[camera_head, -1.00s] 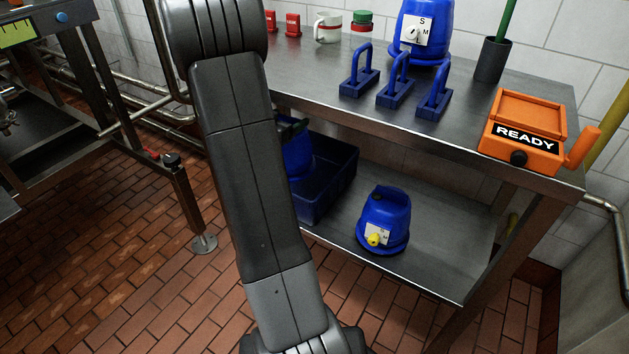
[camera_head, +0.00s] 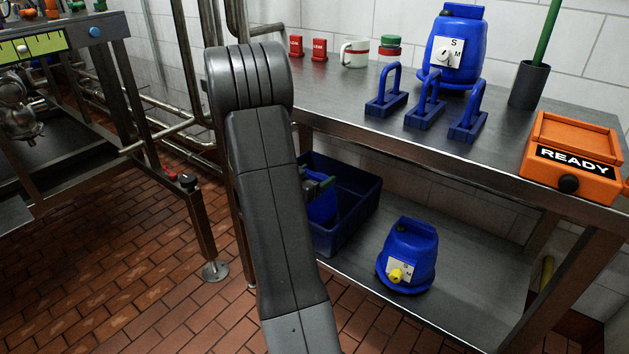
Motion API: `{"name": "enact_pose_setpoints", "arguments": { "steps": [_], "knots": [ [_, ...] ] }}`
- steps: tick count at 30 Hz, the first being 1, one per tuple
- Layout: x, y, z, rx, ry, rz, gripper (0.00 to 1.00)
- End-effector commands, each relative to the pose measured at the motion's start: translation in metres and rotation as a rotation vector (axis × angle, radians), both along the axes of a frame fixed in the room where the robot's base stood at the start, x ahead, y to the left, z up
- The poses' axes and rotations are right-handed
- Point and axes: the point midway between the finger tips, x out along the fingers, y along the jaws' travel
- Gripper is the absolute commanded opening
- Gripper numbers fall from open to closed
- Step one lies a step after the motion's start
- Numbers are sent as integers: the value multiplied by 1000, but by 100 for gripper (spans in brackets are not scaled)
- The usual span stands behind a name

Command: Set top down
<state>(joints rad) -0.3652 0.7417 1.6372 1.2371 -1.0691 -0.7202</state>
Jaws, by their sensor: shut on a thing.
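A blue rounded top (camera_head: 322,208) shows inside or just over the dark blue bin (camera_head: 362,207) on the lower shelf. My arm hides its left side. The dark jaws of my gripper (camera_head: 319,184) show only in part at its upper end, shut on it. I cannot tell whether the top touches the bin floor. Another blue housing (camera_head: 411,252) with a yellow knob (camera_head: 396,275) stands on the lower shelf, right of the bin. A larger blue housing (camera_head: 455,45) with an S/M dial stands on the upper table.
Another bench (camera_head: 90,90) and pipes are at left. The shelf's right part is clear.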

Motion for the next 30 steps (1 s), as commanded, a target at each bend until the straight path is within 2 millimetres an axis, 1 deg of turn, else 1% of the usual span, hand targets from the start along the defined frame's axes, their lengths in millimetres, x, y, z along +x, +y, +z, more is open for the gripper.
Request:
{"name": "enact_pose_setpoints", "arguments": {
  "steps": [5,9,10,12,13,19,23,26,30],
  "knots": [
    [0,0,3,-1,-3,1,14],
    [0,0,-1,-1,-2,1,14],
    [0,0,-1,0,-1,1,84],
    [0,0,-1,0,-1,1,98],
    [0,0,-1,0,-1,1,100],
    [0,0,-1,0,-1,1,100],
    [-1,2,3,0,0,2,100],
    [-12,10,6,-1,2,4,100],
    [-35,27,12,0,2,5,100]
  ]
}}
